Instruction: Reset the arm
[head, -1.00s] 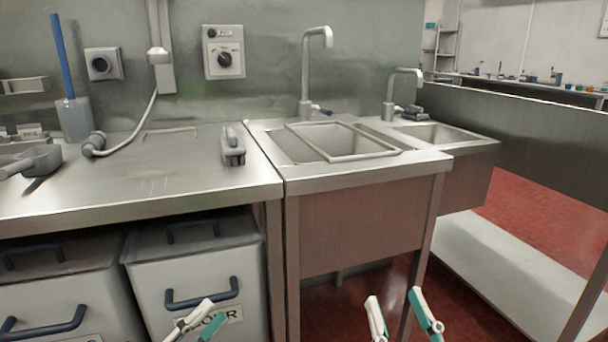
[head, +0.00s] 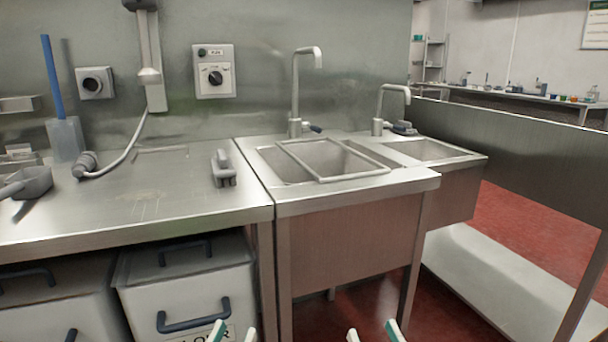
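My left gripper (head: 233,333) shows only its fingertips at the bottom edge of the head view, in front of the white flour bin. Its two tips, one white and teal, stand apart with nothing seen between them. My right gripper (head: 373,333) shows its white and teal fingertips at the bottom edge, in front of the floor below the sink. Its tips are also apart with nothing seen between them. The rest of both grippers and my arms is out of view.
A steel counter (head: 110,220) on the left holds a grey brush (head: 223,168), a scoop (head: 27,182) and a hose nozzle (head: 86,165). A sink (head: 350,195) with a tap (head: 296,90) stands right of it. White bins (head: 185,285) sit under the counter. Red floor shows on the right.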

